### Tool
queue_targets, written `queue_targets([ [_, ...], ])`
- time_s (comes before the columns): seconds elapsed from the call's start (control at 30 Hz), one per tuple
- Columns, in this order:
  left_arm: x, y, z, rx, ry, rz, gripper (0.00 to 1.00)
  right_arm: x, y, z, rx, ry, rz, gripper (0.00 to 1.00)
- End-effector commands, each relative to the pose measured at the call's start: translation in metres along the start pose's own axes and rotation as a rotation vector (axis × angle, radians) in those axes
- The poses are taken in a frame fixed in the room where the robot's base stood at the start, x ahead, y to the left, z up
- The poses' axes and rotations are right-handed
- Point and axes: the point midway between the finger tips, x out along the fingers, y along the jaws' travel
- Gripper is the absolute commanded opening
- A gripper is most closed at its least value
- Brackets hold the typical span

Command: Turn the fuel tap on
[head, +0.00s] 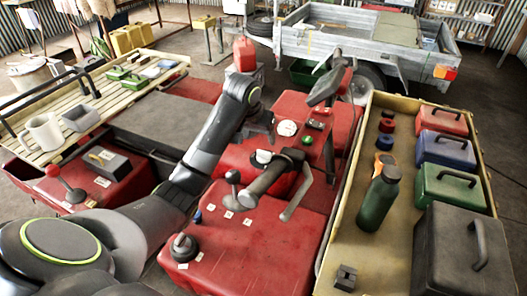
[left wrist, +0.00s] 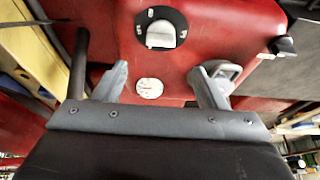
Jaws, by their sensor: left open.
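The fuel tap (left wrist: 162,32) shows in the left wrist view as a pale knob on a round black plate with small white marks, set in a red panel. In the head view a pale knob on a dark base (head: 263,157) looks like the same tap, but I cannot read its setting. My left gripper (head: 268,124) is open and empty above the red panel. In the left wrist view its two grey fingers (left wrist: 160,84) stand apart, and the tap lies beyond them, untouched. My right gripper is not in view.
A white round gauge (head: 287,128) sits close by on the red quad (head: 240,255). A dark handlebar grip with a grey lever (head: 297,196) stands near the tap. A black knob (head: 183,246) is nearer. A tray (head: 345,190) with toolboxes and a green bottle (head: 378,200) lies right.

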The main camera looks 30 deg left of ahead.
Motion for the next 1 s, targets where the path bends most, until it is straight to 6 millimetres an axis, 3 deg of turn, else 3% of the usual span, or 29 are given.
queue_targets([
  [0.17,0.039,0.000,0.001,0.000,-0.006,0.000,0.65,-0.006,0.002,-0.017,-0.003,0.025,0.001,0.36],
  [0.5,0.089,0.000,0.001,0.000,-0.002,-0.001,0.65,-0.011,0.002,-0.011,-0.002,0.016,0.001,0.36],
  [1.0,0.101,0.000,0.001,0.001,0.000,-0.002,0.63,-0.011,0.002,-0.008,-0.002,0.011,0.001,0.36],
])
